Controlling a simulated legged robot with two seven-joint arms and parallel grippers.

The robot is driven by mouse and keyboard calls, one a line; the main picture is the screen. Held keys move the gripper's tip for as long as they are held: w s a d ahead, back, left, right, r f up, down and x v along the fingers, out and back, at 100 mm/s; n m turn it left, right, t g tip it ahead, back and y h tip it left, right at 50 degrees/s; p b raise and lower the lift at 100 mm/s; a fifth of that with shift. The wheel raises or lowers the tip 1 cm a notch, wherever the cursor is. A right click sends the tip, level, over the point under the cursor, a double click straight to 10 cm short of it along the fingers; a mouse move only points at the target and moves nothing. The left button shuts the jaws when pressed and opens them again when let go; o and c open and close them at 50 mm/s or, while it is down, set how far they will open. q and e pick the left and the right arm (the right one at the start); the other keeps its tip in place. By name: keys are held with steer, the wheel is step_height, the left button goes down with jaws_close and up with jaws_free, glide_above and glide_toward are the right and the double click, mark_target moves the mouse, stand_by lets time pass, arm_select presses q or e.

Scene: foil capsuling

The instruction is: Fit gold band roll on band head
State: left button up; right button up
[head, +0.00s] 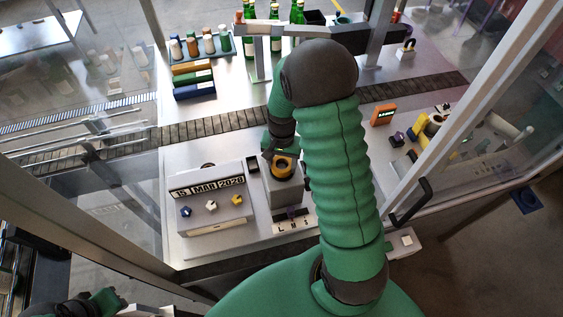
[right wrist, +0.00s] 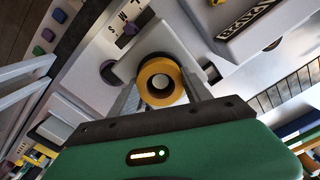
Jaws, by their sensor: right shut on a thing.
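The gold band roll (head: 284,160) is a short gold ring with a dark inside, at the top of the grey band head block (head: 290,197). In the right wrist view, the gold roll (right wrist: 148,72) shows face-on, with a pale round centre in its hole. My right gripper (right wrist: 162,88) is shut on the roll, with one finger on each side. The roll overlaps the band head in both views; I cannot tell whether it is fully seated. My left gripper (head: 100,303) is partly in view at the lower left, away from the block; its jaws are unclear.
A date-stamp box (head: 209,190) with small coloured knobs stands left of the block. A conveyor (head: 215,125) runs behind. Glass panels and metal posts frame the cell.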

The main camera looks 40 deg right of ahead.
steer(key=shift+f, duration=0.1)
steer(key=shift+f, duration=0.2)
stand_by(0.4)
steer(key=o, duration=1.4)
steer(key=shift+o, duration=0.2)
steer(key=shift+w+r, duration=0.1)
steer(key=shift+r, duration=0.3)
step_height(320, 180, up, 16)
steer(key=b, duration=0.4)
